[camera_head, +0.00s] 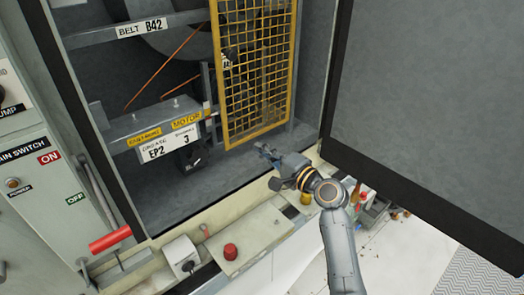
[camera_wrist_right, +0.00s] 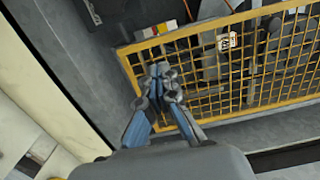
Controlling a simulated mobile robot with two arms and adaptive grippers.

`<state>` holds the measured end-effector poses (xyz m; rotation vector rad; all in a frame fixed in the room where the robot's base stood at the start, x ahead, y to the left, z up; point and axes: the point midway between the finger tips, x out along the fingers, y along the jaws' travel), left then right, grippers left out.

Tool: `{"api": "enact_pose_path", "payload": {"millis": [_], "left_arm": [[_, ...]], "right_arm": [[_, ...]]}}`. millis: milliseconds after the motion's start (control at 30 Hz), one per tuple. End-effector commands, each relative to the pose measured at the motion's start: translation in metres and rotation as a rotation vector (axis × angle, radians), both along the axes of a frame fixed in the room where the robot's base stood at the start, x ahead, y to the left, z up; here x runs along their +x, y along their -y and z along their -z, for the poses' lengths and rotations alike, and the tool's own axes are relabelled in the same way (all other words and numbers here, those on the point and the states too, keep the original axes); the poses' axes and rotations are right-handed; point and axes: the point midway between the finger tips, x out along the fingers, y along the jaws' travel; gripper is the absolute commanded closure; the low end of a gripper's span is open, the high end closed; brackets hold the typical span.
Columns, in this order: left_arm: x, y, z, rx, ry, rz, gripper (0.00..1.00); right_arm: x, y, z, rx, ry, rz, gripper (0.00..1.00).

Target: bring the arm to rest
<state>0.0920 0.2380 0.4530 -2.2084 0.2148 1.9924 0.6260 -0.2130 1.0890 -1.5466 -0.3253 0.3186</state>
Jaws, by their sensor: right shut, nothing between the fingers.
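My right gripper (camera_head: 265,149) is in front of the cabinet opening, near the lower right corner of the yellow mesh guard (camera_head: 226,100). It is shut and empty. In the right wrist view my right gripper (camera_wrist_right: 160,72) has its fingertips together, seen against the left part of the yellow guard (camera_wrist_right: 245,110). I cannot tell from these views whether it touches the guard. My right arm (camera_head: 338,240) reaches up from the bottom of the head view. My left gripper is in neither view.
A big grey door (camera_head: 430,110) stands open at the right. A ledge (camera_head: 265,225) below the opening carries a red knob (camera_head: 230,251) and a white box (camera_head: 181,255). A red handle (camera_head: 110,238) sticks out at the left, by the main switch panel (camera_head: 30,170).

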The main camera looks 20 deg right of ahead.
Motion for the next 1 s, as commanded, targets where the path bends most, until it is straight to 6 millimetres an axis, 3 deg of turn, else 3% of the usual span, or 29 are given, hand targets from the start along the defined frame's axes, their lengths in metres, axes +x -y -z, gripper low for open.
{"api": "enact_pose_path", "payload": {"millis": [200, 333, 467, 600, 800, 1000], "left_arm": [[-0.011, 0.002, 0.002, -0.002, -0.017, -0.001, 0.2], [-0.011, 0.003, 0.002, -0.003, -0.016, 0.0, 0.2], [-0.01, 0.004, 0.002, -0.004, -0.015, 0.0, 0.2], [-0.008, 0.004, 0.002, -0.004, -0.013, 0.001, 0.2], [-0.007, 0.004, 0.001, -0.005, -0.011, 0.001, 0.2], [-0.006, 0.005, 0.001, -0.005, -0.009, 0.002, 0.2]], "right_arm": [[-0.008, -0.001, 0.005, -0.024, -0.008, -0.006, 1.0], [-0.033, -0.016, 0.04, -0.203, -0.064, -0.054, 1.0], [-0.091, -0.036, 0.104, -0.548, -0.172, -0.171, 1.0], [-0.168, -0.042, 0.162, -0.914, -0.29, -0.335, 1.0], [-0.25, -0.033, 0.199, -1.229, -0.405, -0.516, 1.0], [-0.312, -0.02, 0.212, -1.433, -0.492, -0.665, 1.0]]}}
